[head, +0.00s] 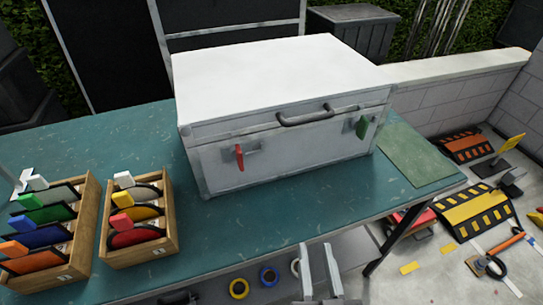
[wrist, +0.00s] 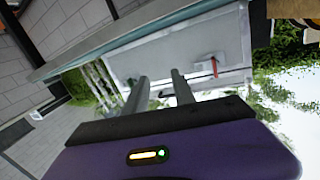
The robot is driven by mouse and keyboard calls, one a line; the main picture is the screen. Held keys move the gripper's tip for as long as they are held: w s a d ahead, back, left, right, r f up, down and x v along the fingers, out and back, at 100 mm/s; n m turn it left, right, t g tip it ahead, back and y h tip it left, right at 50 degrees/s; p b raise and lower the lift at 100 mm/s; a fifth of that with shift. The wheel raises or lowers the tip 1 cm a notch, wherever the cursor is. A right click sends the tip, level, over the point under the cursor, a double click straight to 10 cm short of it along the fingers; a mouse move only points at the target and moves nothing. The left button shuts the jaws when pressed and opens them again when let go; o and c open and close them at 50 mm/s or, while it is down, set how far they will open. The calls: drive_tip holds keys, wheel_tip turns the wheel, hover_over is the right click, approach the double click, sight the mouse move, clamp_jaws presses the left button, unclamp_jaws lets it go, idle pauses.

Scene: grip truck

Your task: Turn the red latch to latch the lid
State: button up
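A white case (head: 280,75) with its lid down stands on the teal table (head: 330,215). The red latch (head: 239,157) is on the left of its front face, its handle roughly upright. A green latch (head: 362,127) is on the right of the front face. My gripper (head: 316,246) is in front of the table's near edge, below and to the right of the red latch. Its two fingers are apart with nothing between them. In the wrist view, the tilted case (wrist: 180,52) is beyond the fingers (wrist: 159,76), and the red latch (wrist: 214,67) is to their right.
A dark handle (head: 304,117) sticks out from the case front between the latches. Two wooden racks (head: 85,225) (head: 170,205) with coloured discs stand on the table at left. A green mat (head: 415,155) lies at right. The table just before the case is clear.

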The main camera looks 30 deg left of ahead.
sight(241, 158)
drive_tip(key=w+a+r+n+g+y, duration=0.1)
drive_tip(key=w+a+r, duration=0.1)
drive_tip(key=a, duration=0.4)
drive_tip(key=w+a+r+n+g+y+p, duration=0.1)
drive_tip(key=w+a+r+n+y, duration=0.1)
drive_tip(key=a, duration=0.5)
drive_tip(key=w+a+r+n+y, duration=0.1)
drive_tip(key=w+a+r, duration=0.1)
drive_tip(key=a+r, duration=0.2)
drive_tip(key=shift+w+a+r+n+g, duration=0.15)
drive_tip(key=shift+w+a+n+g, duration=0.05)
drive_tip(key=shift+a, duration=0.5)
drive_tip(key=shift+w+a+r+n+g, duration=0.15)
drive_tip(key=shift+a+n+g, duration=0.05)
drive_tip(key=shift+a, duration=0.5)
drive_tip(key=shift+w+a, duration=0.3)
drive_tip(key=shift+a, duration=0.05)
clamp_jaws()
